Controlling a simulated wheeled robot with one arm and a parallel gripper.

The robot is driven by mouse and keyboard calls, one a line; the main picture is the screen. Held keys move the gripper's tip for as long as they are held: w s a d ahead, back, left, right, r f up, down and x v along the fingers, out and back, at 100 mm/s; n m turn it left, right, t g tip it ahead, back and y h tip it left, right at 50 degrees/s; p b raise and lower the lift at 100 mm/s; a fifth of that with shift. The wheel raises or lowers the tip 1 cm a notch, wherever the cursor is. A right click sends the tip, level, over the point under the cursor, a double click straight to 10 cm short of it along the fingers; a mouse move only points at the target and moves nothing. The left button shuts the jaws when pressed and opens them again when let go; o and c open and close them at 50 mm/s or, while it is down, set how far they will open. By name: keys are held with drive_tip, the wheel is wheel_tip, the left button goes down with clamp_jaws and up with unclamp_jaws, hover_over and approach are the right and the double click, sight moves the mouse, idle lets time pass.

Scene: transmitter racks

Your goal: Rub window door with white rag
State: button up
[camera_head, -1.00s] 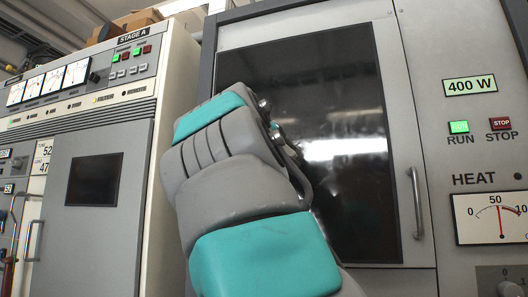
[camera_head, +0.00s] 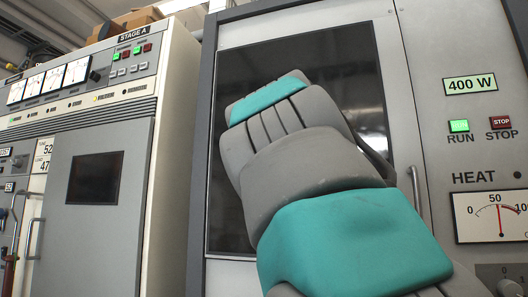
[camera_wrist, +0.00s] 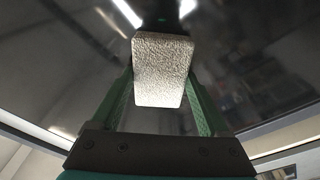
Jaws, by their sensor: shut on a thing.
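The window door (camera_head: 300,65) is a tall dark glossy pane in a light grey cabinet front, with a vertical handle at its right. My arm covers much of its middle and lower right in the head view. In the wrist view the dark glass (camera_wrist: 255,75) fills most of the picture and shows reflections. The white rag (camera_wrist: 162,70) is a pale, rough-textured block between the green fingers of my gripper (camera_wrist: 160,95), which is shut on it. The rag is in front of the glass; I cannot tell whether it touches. In the head view the gripper and rag are hidden behind my arm.
The door handle (camera_head: 416,200) is partly covered by my arm. A panel with RUN and STOP buttons (camera_head: 480,124) and a HEAT gauge (camera_head: 495,215) is at the right. Another rack (camera_head: 95,160) labelled STAGE A stands at the left.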

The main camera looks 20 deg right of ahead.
drive_tip(key=s+d, duration=0.2)
drive_tip(key=d, duration=0.2)
drive_tip(key=shift+s+f, duration=0.1)
drive_tip(key=shift+s, duration=0.3)
drive_tip(key=shift+w, duration=0.1)
drive_tip(key=shift+w+a+r+p, duration=1.55)
drive_tip(key=shift+w+a+p, duration=1.25)
drive_tip(key=shift+w+a, duration=2.3)
drive_tip(key=s+d, duration=1)
drive_tip(key=shift+s, duration=0.25)
